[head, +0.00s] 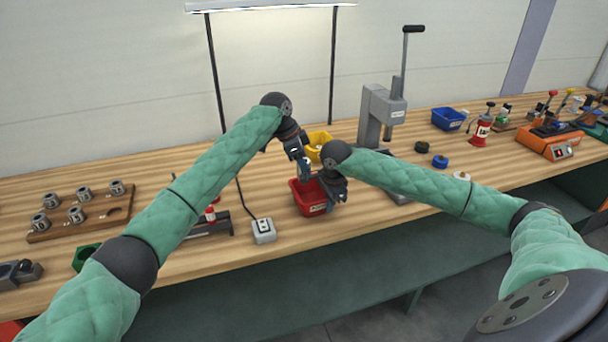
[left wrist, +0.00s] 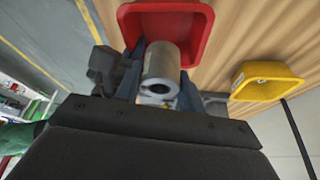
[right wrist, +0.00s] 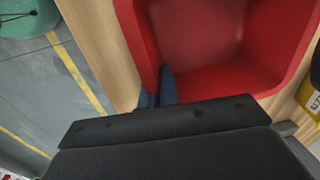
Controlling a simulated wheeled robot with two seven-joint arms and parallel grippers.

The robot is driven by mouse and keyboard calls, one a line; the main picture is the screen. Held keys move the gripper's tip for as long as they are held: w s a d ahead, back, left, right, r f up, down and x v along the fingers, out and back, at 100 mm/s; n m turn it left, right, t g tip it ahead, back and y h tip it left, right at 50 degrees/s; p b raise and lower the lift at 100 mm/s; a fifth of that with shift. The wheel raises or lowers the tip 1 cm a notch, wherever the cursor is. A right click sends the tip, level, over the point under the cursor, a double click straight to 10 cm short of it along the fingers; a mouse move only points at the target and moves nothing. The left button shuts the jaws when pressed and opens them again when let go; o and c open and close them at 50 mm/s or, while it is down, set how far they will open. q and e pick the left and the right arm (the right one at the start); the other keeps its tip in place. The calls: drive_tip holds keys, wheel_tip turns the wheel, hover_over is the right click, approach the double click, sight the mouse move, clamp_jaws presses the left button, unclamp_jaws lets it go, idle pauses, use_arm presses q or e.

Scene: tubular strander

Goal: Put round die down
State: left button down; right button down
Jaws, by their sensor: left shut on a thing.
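The round die (left wrist: 160,62) is a grey metal cylinder with a hole through it. My left gripper (head: 304,174) is shut on it, with a finger on each side in the left wrist view. My left gripper is above the red bin (head: 310,208), near its back edge in the head view. The die is hard to make out in the head view. My right gripper (right wrist: 158,88) is at the red bin's rim, its fingers close together. I cannot tell whether the rim is pinched between them.
A wooden rack (head: 65,232) with several metal cylinders stands at the left. A yellow bin (head: 319,138) is behind the red bin. A grey lever press (head: 380,112) stands to the right. A small switch box (head: 263,231) sits left of the red bin.

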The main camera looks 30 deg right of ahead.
use_arm(q)
drive_tip(key=shift+f, duration=1.9)
drive_tip(key=shift+f, duration=0.55)
drive_tip(key=c, duration=1.1)
unclamp_jaws()
drive_tip(key=shift+c, duration=0.2)
drive_tip(key=shift+r, duration=0.4)
drive_tip(key=v, duration=1.2)
drive_tip(key=shift+r, duration=0.2)
drive_tip(key=shift+s, duration=0.1)
use_arm(e)
drive_tip(key=c, duration=1.6)
unclamp_jaws()
